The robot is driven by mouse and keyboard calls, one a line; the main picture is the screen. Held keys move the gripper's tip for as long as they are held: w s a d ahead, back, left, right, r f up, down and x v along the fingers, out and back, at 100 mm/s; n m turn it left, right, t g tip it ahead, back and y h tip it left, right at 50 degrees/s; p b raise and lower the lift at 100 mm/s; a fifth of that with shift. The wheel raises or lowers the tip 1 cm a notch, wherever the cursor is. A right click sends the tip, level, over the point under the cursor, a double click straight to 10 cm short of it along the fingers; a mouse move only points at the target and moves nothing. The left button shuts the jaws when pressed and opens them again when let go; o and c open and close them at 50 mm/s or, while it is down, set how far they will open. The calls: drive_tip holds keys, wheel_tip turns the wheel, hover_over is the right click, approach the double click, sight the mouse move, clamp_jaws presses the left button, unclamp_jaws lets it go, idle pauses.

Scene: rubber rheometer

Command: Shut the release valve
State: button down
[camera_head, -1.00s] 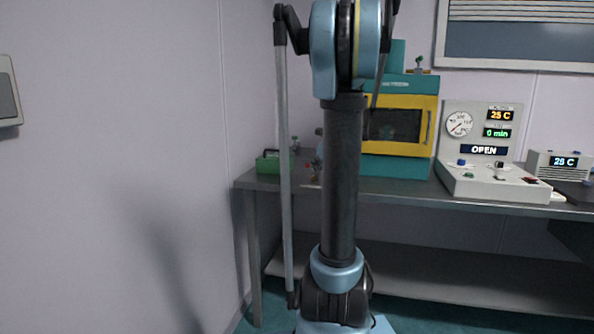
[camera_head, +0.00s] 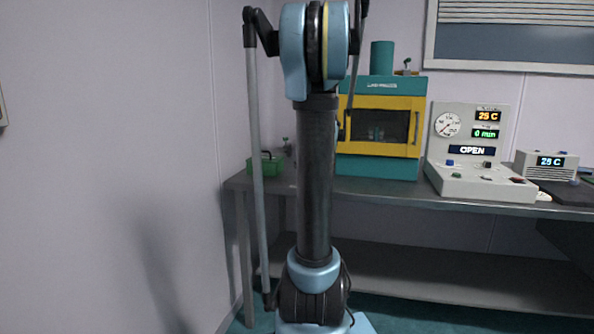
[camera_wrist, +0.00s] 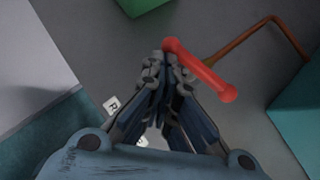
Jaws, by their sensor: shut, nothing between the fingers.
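The release valve shows in the wrist view as a red bar handle (camera_wrist: 203,72) with rounded ends, lying aslant from upper left to lower right. A copper pipe (camera_wrist: 246,38) runs from behind it to the right. My gripper (camera_wrist: 164,66) is shut and empty. Its fingertips are beside the handle's upper left end, very close in the picture; I cannot tell whether they touch. In the head view I cannot make out the valve or my fingertips; my own arm stands in front of that part of the bench.
A teal and yellow oven-like machine (camera_head: 380,168) stands on the grey bench (camera_head: 395,193); a teal block (camera_wrist: 300,110) is at the wrist view's right. A green box (camera_head: 267,164) is left of my arm. A control console (camera_head: 470,185) reads OPEN. A white R label (camera_wrist: 111,105) lies near my fingers.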

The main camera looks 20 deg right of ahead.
drive_tip(key=shift+w+d, duration=0.35)
drive_tip(key=shift+d, duration=0.2)
drive_tip(key=s+a, duration=0.1)
drive_tip(key=s, duration=0.1)
drive_tip(key=s+a, duration=0.1)
drive_tip(key=shift+s+a, duration=0.2)
drive_tip(key=shift+s, duration=0.15)
drive_tip(key=s+a+r, duration=0.3)
drive_tip(key=s+r, duration=0.3)
drive_tip(key=r, duration=0.1)
idle(0.3)
